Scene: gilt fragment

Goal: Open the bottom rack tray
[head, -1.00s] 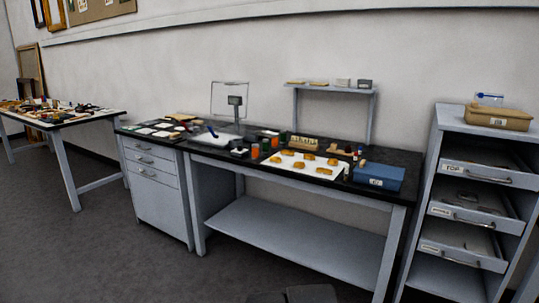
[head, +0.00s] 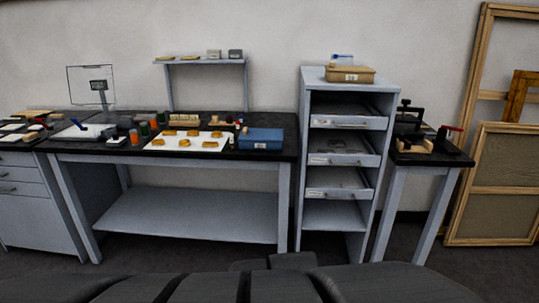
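The grey rack (head: 309,215) stands right of the long bench in the head view, with three trays one above another. The bottom rack tray (head: 327,195) is the lowest of them, with a handle and a small label on its front. The middle tray (head: 340,161) and the top tray (head: 347,123) are above it, each with a front handle. An open shelf space lies below the bottom tray. How far each tray is pulled out is hard to tell. Dark parts of my own body cross the lower edge of the view. My gripper is not seen.
A tan box (head: 350,75) sits on the rack. The long bench (head: 185,157) left of it holds a white sheet with golden pieces and a blue box (head: 261,139). A small dark-topped table (head: 432,160) and wooden frames (head: 490,185) stand right. Floor shows in front.

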